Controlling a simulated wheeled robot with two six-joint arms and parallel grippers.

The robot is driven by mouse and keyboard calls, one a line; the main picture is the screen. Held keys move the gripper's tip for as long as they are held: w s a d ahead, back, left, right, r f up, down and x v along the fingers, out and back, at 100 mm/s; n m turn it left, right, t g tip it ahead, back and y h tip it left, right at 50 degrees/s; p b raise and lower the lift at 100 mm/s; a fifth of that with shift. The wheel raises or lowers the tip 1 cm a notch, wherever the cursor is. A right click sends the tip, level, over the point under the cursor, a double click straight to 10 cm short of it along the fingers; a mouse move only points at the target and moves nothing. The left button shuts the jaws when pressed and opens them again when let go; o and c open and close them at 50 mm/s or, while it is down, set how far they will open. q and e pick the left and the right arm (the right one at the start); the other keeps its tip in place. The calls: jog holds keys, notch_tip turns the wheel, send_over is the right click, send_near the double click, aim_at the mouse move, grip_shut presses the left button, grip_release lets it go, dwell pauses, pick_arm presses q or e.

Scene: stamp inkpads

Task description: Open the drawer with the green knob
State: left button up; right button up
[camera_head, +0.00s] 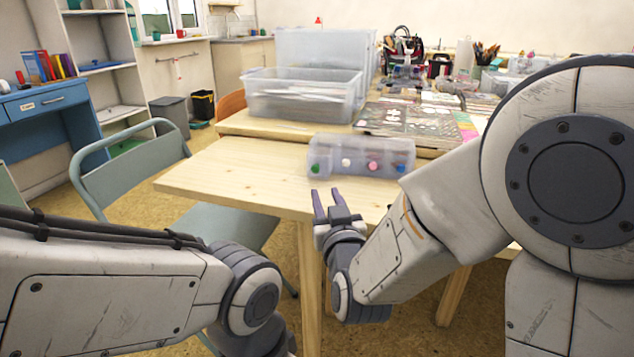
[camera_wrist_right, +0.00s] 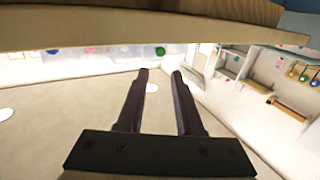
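A clear, frosted drawer unit (camera_head: 345,148) lies near the table's front edge, with a row of coloured knobs on its front. The green knob (camera_head: 315,168) is at the left end, beside the white knob (camera_head: 346,162); pink (camera_head: 372,167) and blue (camera_head: 399,167) knobs are farther right. My right gripper (camera_head: 326,192) is open and empty, in front of and below the green knob, apart from it. In the right wrist view the green knob (camera_wrist_right: 160,51) shows just beyond the open fingertips (camera_wrist_right: 160,72). The left arm shows at lower left, but its gripper is out of sight.
The wooden table's (camera_head: 235,180) left front area is clear. A clear bin (camera_head: 300,105) and stamp sheets (camera_head: 405,120) stand behind the drawer unit. A grey-green chair (camera_head: 130,165) is at the left.

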aim_at(316, 169)
jog(key=shift+w+a+r+p, duration=0.15)
jog(key=shift+w+p, duration=0.4)
jog(key=shift+p, duration=0.7)
jog(key=shift+w+a+r+p, duration=0.15)
jog(key=shift+w+p, duration=0.4)
jog(key=shift+p, duration=0.7)
jog(key=w, duration=0.4)
jog(key=w+a+b, duration=0.1)
jog(key=w, duration=0.1)
jog(key=shift+w+f, duration=0.3)
jog(key=shift+w, duration=0.65)
grip_shut()
